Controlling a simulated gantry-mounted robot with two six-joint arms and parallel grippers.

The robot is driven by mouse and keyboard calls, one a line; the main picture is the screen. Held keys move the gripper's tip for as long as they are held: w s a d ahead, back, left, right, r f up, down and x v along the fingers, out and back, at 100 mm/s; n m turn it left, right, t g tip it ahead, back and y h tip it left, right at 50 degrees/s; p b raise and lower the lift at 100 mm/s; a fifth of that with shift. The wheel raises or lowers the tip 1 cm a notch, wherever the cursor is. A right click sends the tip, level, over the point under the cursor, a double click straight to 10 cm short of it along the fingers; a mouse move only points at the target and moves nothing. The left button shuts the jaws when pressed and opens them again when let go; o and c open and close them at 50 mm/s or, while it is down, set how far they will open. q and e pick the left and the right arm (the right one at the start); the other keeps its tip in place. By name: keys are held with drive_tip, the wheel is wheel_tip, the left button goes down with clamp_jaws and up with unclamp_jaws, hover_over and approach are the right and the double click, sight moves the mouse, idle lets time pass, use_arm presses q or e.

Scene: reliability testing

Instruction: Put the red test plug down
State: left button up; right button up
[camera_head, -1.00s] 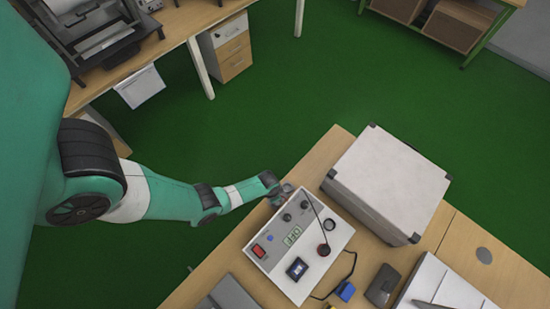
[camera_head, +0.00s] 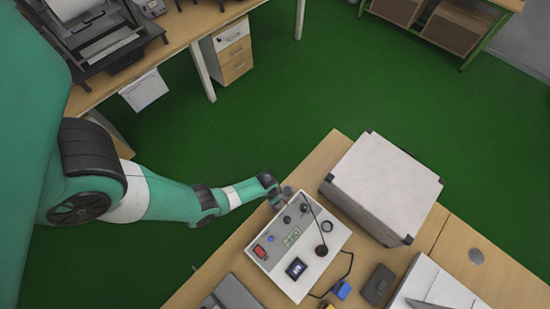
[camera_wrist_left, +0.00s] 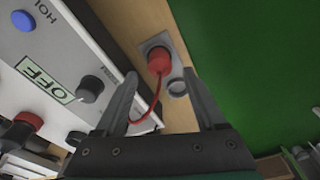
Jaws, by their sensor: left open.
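The red test plug (camera_wrist_left: 158,60) stands in a small grey holder (camera_wrist_left: 153,42) on the wooden table, in the left wrist view. A red cable curves from it down toward the left finger. My left gripper (camera_wrist_left: 161,76) is open, its fingers on either side of the plug in the picture with gaps between. In the head view my left gripper (camera_head: 281,196) is at the upper left edge of the white tester (camera_head: 321,251); the plug cannot be made out there. My right gripper is not in view.
The tester, with an OFF display and knobs (camera_wrist_left: 91,88), stands close beside the left finger. A big light-grey box (camera_head: 385,185) stands to its right. A blue connector (camera_head: 342,290) and a dark device (camera_head: 378,284) lie nearby. Green floor lies beyond the table edge.

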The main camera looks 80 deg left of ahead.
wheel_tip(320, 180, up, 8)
drive_tip(key=p, duration=0.6)
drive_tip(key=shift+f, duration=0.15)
